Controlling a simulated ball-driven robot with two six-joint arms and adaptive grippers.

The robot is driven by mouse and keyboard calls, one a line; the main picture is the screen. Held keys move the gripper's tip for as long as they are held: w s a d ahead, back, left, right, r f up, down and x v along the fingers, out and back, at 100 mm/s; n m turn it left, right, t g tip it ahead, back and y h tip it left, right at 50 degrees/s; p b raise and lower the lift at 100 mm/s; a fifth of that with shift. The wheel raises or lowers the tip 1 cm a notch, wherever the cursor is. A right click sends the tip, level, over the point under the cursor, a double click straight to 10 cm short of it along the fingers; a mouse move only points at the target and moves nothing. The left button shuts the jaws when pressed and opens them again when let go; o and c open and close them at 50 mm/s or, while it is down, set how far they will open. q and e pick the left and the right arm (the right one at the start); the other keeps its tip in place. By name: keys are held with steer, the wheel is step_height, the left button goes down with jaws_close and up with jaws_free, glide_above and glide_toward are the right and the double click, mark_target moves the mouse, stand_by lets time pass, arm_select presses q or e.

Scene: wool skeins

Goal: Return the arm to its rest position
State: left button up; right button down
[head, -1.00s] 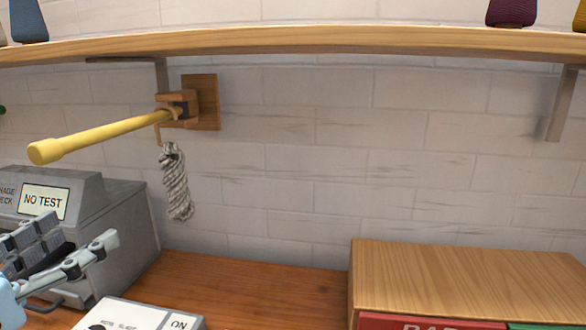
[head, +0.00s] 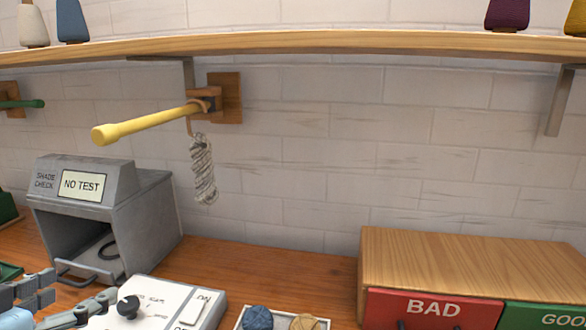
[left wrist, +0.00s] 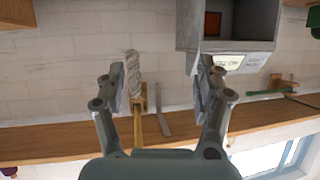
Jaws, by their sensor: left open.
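My left gripper (head: 74,298) is at the lower left of the head view, in front of the grey shade check box. In the left wrist view, which looks upside down, its two fingers (left wrist: 163,85) are spread apart with nothing between them. A grey-white twisted wool skein (head: 203,170) hangs below the yellow peg (head: 150,124) near its wall mount. The skein also shows in the left wrist view (left wrist: 133,72), beyond the fingers and apart from them. My right gripper is in neither view.
The shade check box (head: 155,205) reads NO TEST. A white switch panel (head: 165,305) stands before it. A tray with wool balls (head: 258,318) is at the bottom. A wooden cabinet (head: 470,250) with BAD and GOOD drawers is at right. A shelf (head: 300,43) runs above.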

arm_select(q)
steer(key=s+d+f+m+g, duration=0.1)
steer(key=s+f+g, duration=0.4)
steer(key=s, duration=0.2)
steer(key=s+d+f+g, duration=0.1)
steer(key=s+f+g, duration=0.4)
steer(key=s, duration=0.2)
step_height(320, 180, down, 27)
steer(key=s+a+g+b, duration=0.1)
steer(key=a+b, duration=0.1)
steer(key=b, duration=0.1)
steer(key=s+a+f+g+b, duration=0.1)
steer(key=s+f+b, duration=0.1)
steer(key=s+f, duration=1.7)
steer(key=shift+s+a+f+n, duration=0.2)
steer(key=shift+a+f+n, duration=0.15)
steer(key=shift+f, duration=0.35)
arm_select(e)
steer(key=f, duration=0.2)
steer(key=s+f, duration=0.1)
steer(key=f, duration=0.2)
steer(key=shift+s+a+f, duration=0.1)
arm_select(q)
steer(key=shift+g, duration=0.3)
